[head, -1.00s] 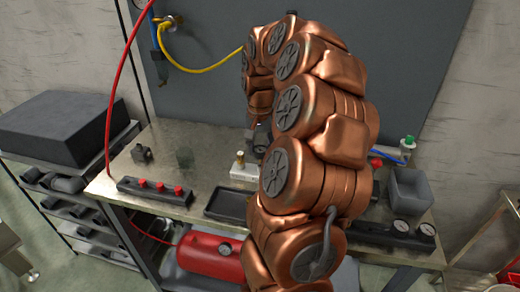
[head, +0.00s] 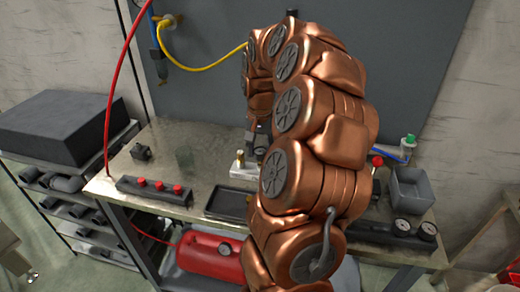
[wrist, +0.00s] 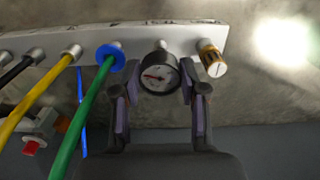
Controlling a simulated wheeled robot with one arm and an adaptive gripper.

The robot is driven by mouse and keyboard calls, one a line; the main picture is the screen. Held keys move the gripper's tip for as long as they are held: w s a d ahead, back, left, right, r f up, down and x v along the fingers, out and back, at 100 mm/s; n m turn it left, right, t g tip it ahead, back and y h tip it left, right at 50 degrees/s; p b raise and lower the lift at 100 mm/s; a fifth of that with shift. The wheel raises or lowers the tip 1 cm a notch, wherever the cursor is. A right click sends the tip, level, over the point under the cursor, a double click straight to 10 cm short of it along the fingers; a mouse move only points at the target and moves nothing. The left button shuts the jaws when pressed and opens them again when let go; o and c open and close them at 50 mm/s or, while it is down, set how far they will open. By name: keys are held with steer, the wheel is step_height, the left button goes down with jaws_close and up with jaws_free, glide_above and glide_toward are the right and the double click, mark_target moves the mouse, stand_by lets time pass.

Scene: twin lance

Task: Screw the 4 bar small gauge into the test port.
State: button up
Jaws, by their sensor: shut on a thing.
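A small round gauge with a white dial, dark rim and red needle (wrist: 157,74) sits between the fingers of my gripper (wrist: 160,92) in the wrist view. My gripper is shut on it. The gauge is at the edge of a white port block (wrist: 135,36), between a green hose with a blue collar and a brass fitting. Its stem end lies against or very near the block; I cannot tell whether it is seated. The dial's range is unreadable. In the head view my arm hides most of the block (head: 240,173) and the gauge.
Green (wrist: 83,125), yellow (wrist: 45,95) and black hoses leave the block left of the gauge. The brass fitting (wrist: 210,58) is close on the right. On the bench are a dark tray (head: 228,203), a grey bin (head: 409,190) and a rack with gauges (head: 401,226).

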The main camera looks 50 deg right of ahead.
mark_target(260, 151)
steer(key=shift+f+b, duration=0.45)
steer(key=shift+f, duration=0.25)
steer(key=o, duration=1.2)
steer(key=shift+r, duration=0.1)
step_height(260, 151, up, 12)
